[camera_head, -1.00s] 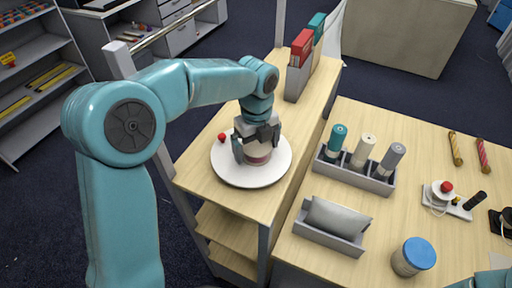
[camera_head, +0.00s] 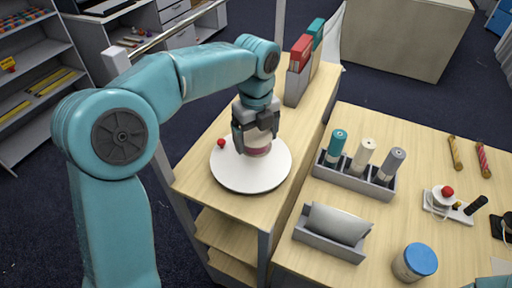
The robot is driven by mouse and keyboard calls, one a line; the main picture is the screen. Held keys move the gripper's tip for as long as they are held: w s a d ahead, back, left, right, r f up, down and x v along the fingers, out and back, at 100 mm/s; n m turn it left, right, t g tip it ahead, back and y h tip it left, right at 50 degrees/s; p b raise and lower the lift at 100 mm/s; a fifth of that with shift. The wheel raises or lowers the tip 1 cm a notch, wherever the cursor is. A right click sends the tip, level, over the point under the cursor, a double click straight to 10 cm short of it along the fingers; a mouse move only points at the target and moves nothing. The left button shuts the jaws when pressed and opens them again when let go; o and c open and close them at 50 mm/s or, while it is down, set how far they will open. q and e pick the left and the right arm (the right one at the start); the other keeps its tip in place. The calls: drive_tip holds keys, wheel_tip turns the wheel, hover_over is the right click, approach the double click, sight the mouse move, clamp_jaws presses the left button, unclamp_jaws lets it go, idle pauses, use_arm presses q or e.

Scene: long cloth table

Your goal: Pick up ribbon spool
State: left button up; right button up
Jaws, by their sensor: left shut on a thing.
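The ribbon spool (camera_head: 259,150), a pale cylinder with a dark red band, is between the fingers of my left gripper (camera_head: 255,140). The gripper is shut on it and points down. The gripper hides the spool's upper part. The spool is over the round white plate (camera_head: 250,181); I cannot tell for certain how far it is clear of the surface. My right gripper is out of view; only a teal bit of my arm shows at the bottom right edge.
A small red ball (camera_head: 221,142) is at the plate's left edge. A file holder (camera_head: 297,82) stands behind. On the right table are a grey rack (camera_head: 352,177) with several cylinders, a grey tray (camera_head: 329,244) and a blue-lidded jar (camera_head: 415,262).

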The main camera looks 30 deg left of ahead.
sight(257, 135)
use_arm(q)
wheel_tip(257, 135, up, 14)
drive_tip(key=p, duration=0.2)
drive_tip(key=shift+r, duration=0.15)
